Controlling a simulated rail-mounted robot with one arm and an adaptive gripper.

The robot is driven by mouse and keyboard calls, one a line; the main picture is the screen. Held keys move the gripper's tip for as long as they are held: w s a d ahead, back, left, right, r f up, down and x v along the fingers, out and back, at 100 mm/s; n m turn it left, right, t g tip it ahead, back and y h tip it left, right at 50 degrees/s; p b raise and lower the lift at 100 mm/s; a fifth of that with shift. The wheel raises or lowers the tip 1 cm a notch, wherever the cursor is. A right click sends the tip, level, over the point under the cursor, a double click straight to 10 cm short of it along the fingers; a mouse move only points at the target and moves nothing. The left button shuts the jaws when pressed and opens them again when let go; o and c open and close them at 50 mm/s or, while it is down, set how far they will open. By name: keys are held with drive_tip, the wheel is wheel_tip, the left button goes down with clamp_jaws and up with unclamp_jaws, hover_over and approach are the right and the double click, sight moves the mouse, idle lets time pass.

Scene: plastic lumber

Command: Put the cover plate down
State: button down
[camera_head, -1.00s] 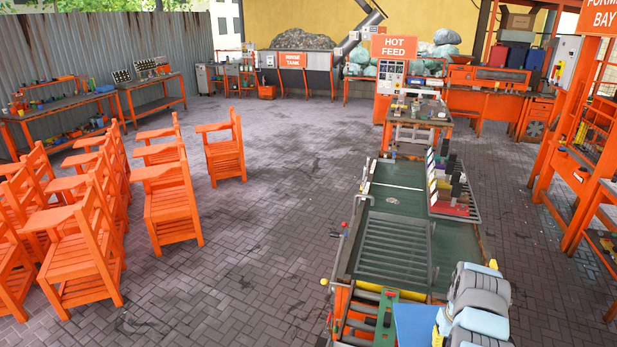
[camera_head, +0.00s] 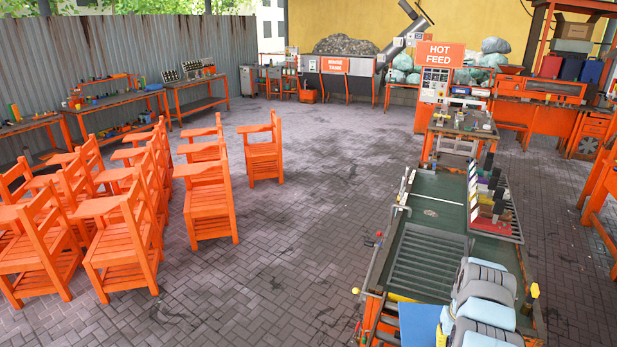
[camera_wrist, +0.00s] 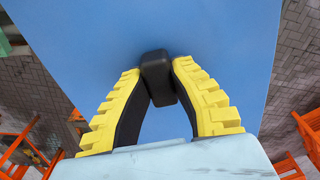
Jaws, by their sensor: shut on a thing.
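The cover plate (camera_wrist: 80,60) is a flat blue sheet with a black knob (camera_wrist: 156,78) in the wrist view. My gripper (camera_wrist: 158,74), with yellow ridged fingers, is shut on this knob, one finger on each side. In the head view the plate (camera_head: 418,323) shows as a blue patch at the bottom, beside my arm. It overlaps the near end of the green bench in the picture. My arm hides part of it, and I cannot tell its height above the bench.
The green bench (camera_head: 437,198) has a slatted grate (camera_head: 428,260) and a rack of coloured pieces (camera_head: 492,212) on its right. Orange chairs (camera_head: 208,200) stand at the left. Open paved floor (camera_head: 300,220) lies between chairs and bench.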

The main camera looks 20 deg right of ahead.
drive_tip(key=w+a+r+n+p, duration=0.1)
drive_tip(key=w+a+r, duration=0.35)
drive_tip(key=a, duration=0.35)
drive_tip(key=w+a+r+n+p, duration=0.1)
drive_tip(key=w+a+r+p, duration=0.1)
drive_tip(key=w+a+r, duration=0.45)
drive_tip(key=w+a+r+n+p, duration=0.1)
drive_tip(key=w+a, duration=0.3)
drive_tip(key=a, duration=0.5)
drive_tip(key=a+r+p, duration=0.1)
drive_tip(key=a+r, duration=0.2)
drive_tip(key=a, duration=0.5)
drive_tip(key=w+a+r+n+p, duration=0.1)
drive_tip(key=a+r, duration=0.2)
drive_tip(key=a, duration=0.6)
drive_tip(key=a+r+n+p, duration=0.1)
drive_tip(key=a+r, duration=0.2)
drive_tip(key=a, duration=0.6)
drive_tip(key=shift+w+a+r, duration=0.15)
drive_tip(key=shift+r, duration=0.2)
